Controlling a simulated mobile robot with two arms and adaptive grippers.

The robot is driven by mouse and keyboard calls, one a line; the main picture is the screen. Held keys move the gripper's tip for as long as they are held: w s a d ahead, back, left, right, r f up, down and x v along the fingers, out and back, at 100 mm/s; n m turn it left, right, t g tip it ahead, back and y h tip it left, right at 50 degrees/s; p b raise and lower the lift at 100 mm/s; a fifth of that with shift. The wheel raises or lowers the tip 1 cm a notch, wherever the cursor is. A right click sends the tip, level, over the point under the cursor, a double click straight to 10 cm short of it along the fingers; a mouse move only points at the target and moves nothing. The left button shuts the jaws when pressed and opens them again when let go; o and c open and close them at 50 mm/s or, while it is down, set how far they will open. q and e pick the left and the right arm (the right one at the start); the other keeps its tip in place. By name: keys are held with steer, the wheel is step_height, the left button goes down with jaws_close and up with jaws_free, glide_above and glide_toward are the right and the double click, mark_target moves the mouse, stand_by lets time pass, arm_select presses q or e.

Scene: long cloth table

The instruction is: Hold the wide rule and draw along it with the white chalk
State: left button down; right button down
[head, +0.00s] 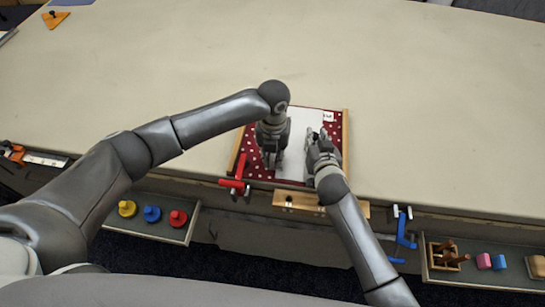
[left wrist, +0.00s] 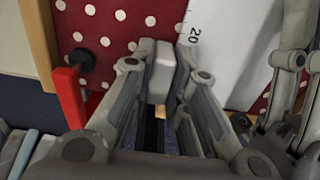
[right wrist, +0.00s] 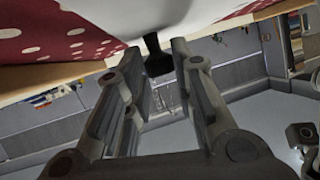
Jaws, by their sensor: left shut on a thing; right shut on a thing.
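The wide rule (head: 300,130) is a broad white plate lying on a red cloth with white dots (head: 250,145). Its left edge shows scale ticks and a "20" in the left wrist view (left wrist: 240,45). My left gripper (head: 270,158) is shut on the white chalk (left wrist: 161,78), a pale block between its fingertips, left of the rule's edge. I cannot tell whether the chalk touches the cloth. My right gripper (head: 318,140) is over the rule's right side, shut on a dark knob (right wrist: 157,58) below the white surface in the right wrist view. The head view hides both grips.
Wooden strips (head: 345,140) edge the cloth. A red clamp (head: 235,178) sits at the front left corner and a blue clamp (head: 402,230) further right.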

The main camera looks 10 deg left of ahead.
arm_select(q)
steer(key=shift+w+f, duration=0.1)
steer(key=shift+w, duration=1.75)
steer(key=shift+w, duration=0.15)
steer(key=shift+w, duration=1.9)
steer(key=shift+w, duration=0.1)
steer(key=shift+w, duration=0.95)
steer(key=shift+w, duration=0.1)
steer(key=shift+w, duration=0.9)
